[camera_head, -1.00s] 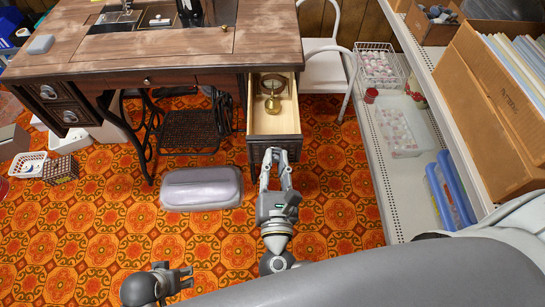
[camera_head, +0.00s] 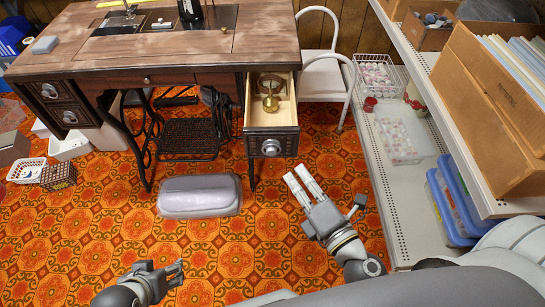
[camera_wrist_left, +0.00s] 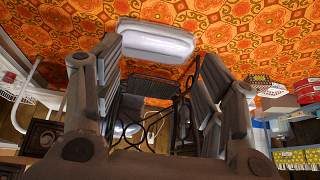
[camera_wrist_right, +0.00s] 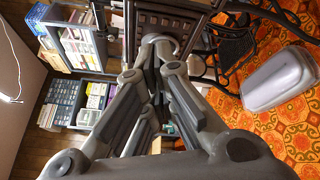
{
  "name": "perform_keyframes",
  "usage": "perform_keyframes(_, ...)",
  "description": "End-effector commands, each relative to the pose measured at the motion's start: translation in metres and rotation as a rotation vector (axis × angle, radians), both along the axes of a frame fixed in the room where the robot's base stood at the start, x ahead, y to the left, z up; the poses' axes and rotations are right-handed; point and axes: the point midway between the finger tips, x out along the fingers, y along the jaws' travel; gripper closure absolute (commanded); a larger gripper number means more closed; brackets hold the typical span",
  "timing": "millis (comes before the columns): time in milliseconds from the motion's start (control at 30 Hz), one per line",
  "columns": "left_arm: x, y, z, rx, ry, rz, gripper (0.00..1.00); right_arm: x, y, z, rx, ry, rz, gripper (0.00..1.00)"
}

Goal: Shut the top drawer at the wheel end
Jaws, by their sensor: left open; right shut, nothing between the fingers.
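The open drawer (camera_head: 270,133) sticks out at the right end of the sewing table. Its dark front has a round metal knob (camera_head: 271,147), and a brass object (camera_head: 270,103) stands inside. The drawer front (camera_wrist_right: 185,22) also shows at the top of the right wrist view, beyond the fingers. My right gripper (camera_head: 303,180) is shut and empty, in front of and to the right of the drawer front, apart from it in the head view. My left gripper (camera_head: 164,273) is open and empty, low over the floor at the lower left.
The treadle ironwork (camera_head: 190,138) is under the table. A white chair (camera_head: 322,75) stands behind the drawer. A shelf unit (camera_head: 405,195) with boxes runs along the right. Patterned floor in front is clear.

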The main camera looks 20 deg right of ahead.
Motion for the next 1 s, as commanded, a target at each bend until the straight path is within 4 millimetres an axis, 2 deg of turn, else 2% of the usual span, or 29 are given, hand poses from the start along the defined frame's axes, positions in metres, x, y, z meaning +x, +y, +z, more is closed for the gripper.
perform_keyframes(200,0.006,-0.002,0.025,-0.014,-0.081,-0.003,0.36,-0.034,0.0,0.025,0.275,0.045,0.209,1.0)
perform_keyframes(433,0.005,-0.003,0.038,-0.018,-0.1,-0.003,0.36,-0.049,0.006,0.04,0.375,0.083,0.304,1.0)
perform_keyframes(567,-0.004,0.001,0.037,-0.008,-0.054,0.0,0.36,-0.046,0.009,0.043,0.377,0.083,0.307,1.0)
perform_keyframes(833,-0.051,0.014,0.033,0.035,0.159,0.018,0.36,-0.028,0.018,0.044,0.375,0.081,0.307,1.0)
perform_keyframes(1000,-0.047,0.014,0.031,0.037,0.173,0.017,0.36,-0.008,0.029,0.046,0.375,0.08,0.306,1.0)
